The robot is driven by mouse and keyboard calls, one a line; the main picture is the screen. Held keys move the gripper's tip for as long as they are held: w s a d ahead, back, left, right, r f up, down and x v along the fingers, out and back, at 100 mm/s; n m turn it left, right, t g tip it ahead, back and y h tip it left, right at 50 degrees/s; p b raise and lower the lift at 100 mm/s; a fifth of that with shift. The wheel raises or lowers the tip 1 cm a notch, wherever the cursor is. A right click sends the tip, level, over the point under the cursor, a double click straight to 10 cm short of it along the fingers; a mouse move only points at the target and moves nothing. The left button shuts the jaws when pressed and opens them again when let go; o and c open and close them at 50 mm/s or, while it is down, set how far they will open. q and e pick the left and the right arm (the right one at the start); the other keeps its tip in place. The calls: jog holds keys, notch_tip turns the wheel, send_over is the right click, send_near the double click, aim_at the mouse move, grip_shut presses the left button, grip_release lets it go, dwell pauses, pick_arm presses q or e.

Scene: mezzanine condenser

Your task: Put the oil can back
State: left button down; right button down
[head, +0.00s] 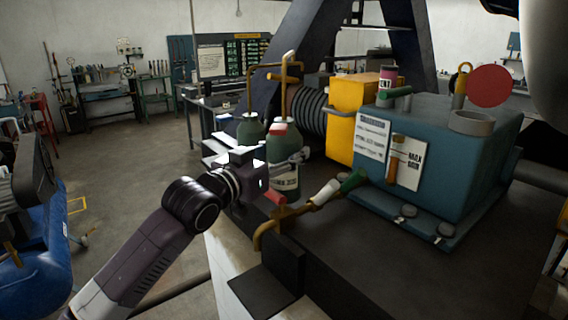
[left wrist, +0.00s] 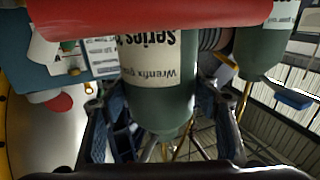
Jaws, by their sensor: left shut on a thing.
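My right gripper is out of view.
A red-ended rod (head: 275,198) and a brass hook (head: 268,230) are close to the can's base. A teal machine housing (head: 450,150) fills the right of the bench, with a yellow block (head: 350,105) behind. Open floor (head: 130,180) is to the left.

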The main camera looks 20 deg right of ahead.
pick_arm(q)
notch_tip(320, 180, down, 3)
jog(key=shift+r+p, duration=0.1)
jog(key=shift+p, duration=0.35)
jog(key=shift+f, duration=0.2)
jog(key=c, duration=0.8)
grip_release()
jog(key=shift+f, duration=0.25)
jog(key=shift+o, duration=0.3)
jog(key=shift+s, duration=0.1)
jog(key=shift+r, duration=0.1)
jog(key=shift+a, duration=0.1)
